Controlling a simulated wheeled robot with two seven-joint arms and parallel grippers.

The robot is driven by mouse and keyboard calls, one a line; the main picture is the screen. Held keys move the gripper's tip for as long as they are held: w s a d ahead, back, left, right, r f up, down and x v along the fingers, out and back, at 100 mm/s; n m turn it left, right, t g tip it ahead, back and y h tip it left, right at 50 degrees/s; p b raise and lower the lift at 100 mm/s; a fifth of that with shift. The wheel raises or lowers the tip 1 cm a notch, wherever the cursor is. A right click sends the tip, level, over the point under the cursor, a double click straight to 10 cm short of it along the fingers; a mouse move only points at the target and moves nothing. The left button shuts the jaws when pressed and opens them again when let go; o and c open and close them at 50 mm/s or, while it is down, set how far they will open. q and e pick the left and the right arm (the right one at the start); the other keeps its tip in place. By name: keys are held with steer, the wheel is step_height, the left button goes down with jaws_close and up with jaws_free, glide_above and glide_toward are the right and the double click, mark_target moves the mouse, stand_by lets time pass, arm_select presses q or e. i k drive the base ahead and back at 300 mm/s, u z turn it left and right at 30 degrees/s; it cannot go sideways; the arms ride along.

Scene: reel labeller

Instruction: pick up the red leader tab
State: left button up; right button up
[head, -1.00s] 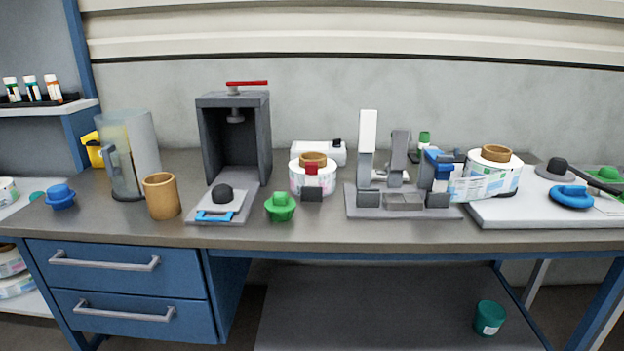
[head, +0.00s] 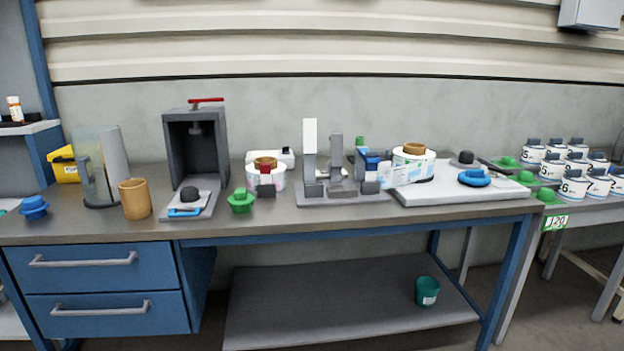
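The red leader tab (head: 265,169) is a small red piece at the front of a white label roll (head: 280,179) with a brown core, on the bench left of the middle. A dark grey block (head: 266,190) stands just below the tab, in front of the roll. Whether the tab is attached to the roll or to the block I cannot tell. Neither of my grippers shows in the head view.
A grey press with a red handle (head: 206,101) stands left of the roll, with a green knob (head: 241,200) in front. A grey fixture (head: 340,197) stands right of it, then a white board (head: 462,191) with another roll. The bench front edge (head: 300,234) is clear.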

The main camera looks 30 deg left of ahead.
mark_target(265, 169)
steer(key=z, duration=0.4)
steer(key=i, duration=0.8)
steer(key=u, duration=0.65)
steer(key=i, duration=0.6)
steer(key=u, duration=0.65)
